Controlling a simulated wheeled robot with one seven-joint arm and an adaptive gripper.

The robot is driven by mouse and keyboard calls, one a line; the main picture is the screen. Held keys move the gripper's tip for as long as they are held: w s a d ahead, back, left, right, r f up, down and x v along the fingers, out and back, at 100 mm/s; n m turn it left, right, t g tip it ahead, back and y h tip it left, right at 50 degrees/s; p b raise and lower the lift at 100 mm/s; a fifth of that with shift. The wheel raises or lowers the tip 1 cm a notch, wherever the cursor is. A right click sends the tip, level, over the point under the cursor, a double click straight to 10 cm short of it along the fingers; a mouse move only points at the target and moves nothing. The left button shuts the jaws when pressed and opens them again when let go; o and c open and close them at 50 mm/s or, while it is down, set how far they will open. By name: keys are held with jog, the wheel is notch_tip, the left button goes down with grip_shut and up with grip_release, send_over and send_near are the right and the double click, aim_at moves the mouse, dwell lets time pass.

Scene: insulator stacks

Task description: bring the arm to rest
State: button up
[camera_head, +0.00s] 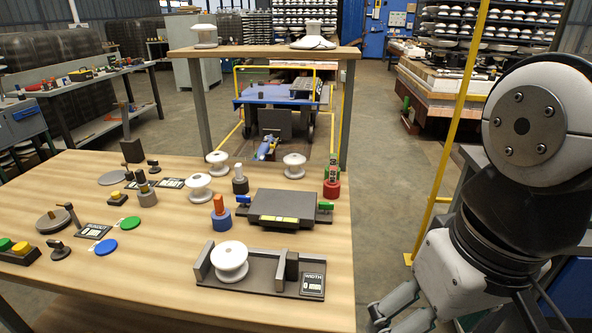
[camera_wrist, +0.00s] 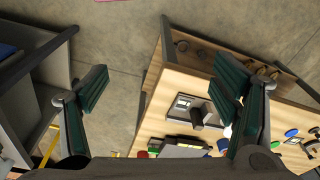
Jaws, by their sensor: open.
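My gripper (camera_head: 402,310) hangs at the right of the workbench, beyond its right edge, at the lower right of the head view. In the wrist view my gripper (camera_wrist: 164,82) has its two green-padded fingers spread wide apart, with nothing between them but floor and the bench edge. The wooden workbench (camera_head: 110,200) fills the lower left of the head view. A white insulator (camera_head: 229,260) sits in the grey width gauge (camera_head: 262,277) near the bench front. Other white insulators, such as one (camera_head: 198,187), stand further back on the bench.
A grey plate fixture (camera_head: 288,206) and several buttons and coloured discs, one green (camera_head: 131,223), lie on the bench. A raised shelf (camera_head: 262,52) with white insulators stands behind. A yellow post (camera_head: 452,130) rises near my arm. Open floor (camera_head: 390,180) lies right of the bench.

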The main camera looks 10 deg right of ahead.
jog(key=shift+s+d, duration=0.2)
jog(key=shift+s, duration=0.05)
dwell(0.5)
notch_tip(320, 180, up, 15)
jog(key=t+p, duration=0.3)
jog(key=p, duration=1.1)
jog(key=shift+r, duration=0.2)
